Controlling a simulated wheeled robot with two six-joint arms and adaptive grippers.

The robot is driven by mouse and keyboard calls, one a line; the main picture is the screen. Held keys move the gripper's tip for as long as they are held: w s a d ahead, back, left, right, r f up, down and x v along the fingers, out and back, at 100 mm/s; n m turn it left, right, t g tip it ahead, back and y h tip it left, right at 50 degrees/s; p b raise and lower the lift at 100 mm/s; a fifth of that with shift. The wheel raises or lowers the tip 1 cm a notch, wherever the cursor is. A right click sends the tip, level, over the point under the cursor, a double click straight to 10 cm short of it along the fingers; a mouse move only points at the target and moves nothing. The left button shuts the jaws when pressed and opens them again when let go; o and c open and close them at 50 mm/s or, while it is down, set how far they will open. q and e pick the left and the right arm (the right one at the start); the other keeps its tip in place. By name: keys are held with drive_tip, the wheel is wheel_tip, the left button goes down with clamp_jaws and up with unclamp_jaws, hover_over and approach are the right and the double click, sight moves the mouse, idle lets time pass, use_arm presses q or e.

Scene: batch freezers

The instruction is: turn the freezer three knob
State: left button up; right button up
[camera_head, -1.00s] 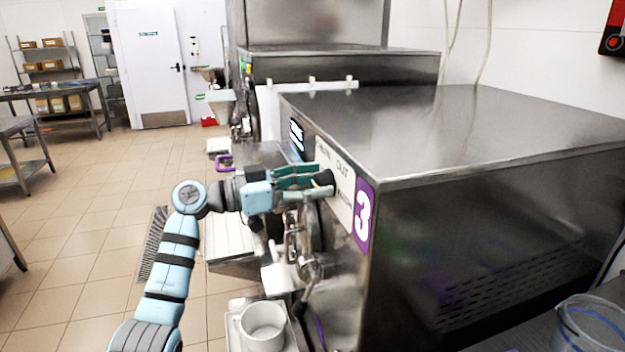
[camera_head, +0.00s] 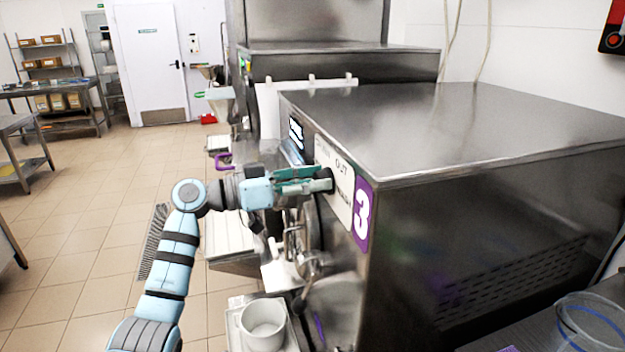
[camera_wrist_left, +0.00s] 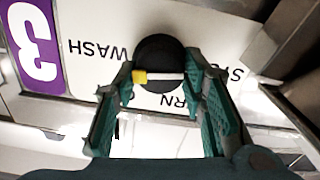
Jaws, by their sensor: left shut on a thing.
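The freezer three knob is a dark round dial on the white label panel of the steel freezer marked with a purple 3 (camera_head: 362,213). In the left wrist view the knob (camera_wrist_left: 158,58) shows a white pointer bar with a yellow end, lying roughly level. The words WASH and part of STORE or similar stand upside down around it. My left gripper (camera_head: 318,180) reaches the panel from the left. Its green fingers are shut on the knob, one on each side of the bar, as the left wrist view shows. In the head view the fingers mostly hide the knob. My right gripper is not in view.
Below the panel are the freezer's front fittings and a white pot (camera_head: 263,322) on a tray. A clear container (camera_head: 590,325) stands at the lower right. Another freezer (camera_head: 340,68) stands behind. Tiled floor (camera_head: 110,215) to the left is open.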

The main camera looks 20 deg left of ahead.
use_arm(q)
drive_tip(key=n+p, duration=0.1)
drive_tip(key=n, duration=1)
drive_tip(key=n+p, duration=0.2)
drive_tip(key=n, duration=0.9)
drive_tip(key=f+n+p, duration=0.1)
drive_tip(key=n+p, duration=0.1)
drive_tip(key=n, duration=0.9)
drive_tip(key=shift+n, duration=0.4)
drive_tip(key=o, duration=1.1)
